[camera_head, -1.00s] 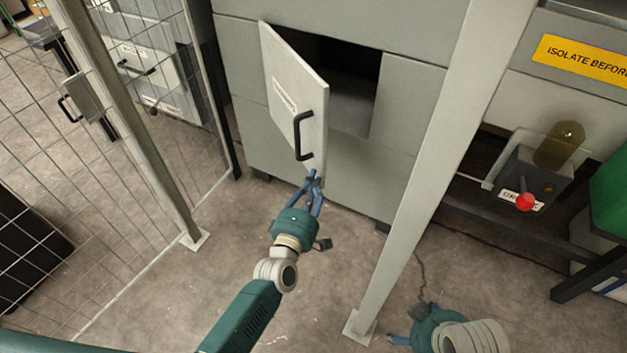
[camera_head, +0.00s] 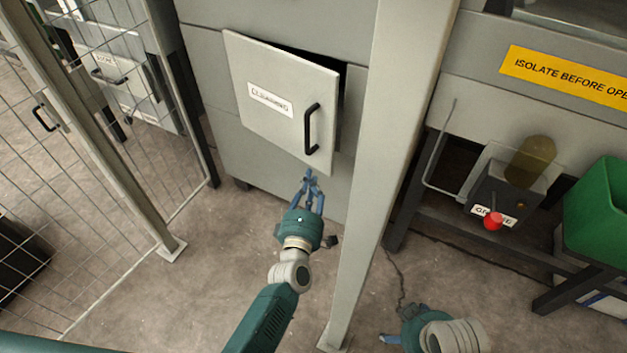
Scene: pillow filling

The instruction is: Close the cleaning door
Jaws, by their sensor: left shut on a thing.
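The cleaning door (camera_head: 270,75) is a pale grey panel with a white label and a black bar handle (camera_head: 312,129). It is hinged at its left and stands partly open on the grey cabinet (camera_head: 240,165); a dark gap shows along its top and right edges.
A pale upright post (camera_head: 375,170) stands just right of the door. A mesh fence (camera_head: 90,150) is on the left. A control box with a red knob (camera_head: 493,221) and a green bin (camera_head: 600,215) are on the right. Bare floor lies before the cabinet.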

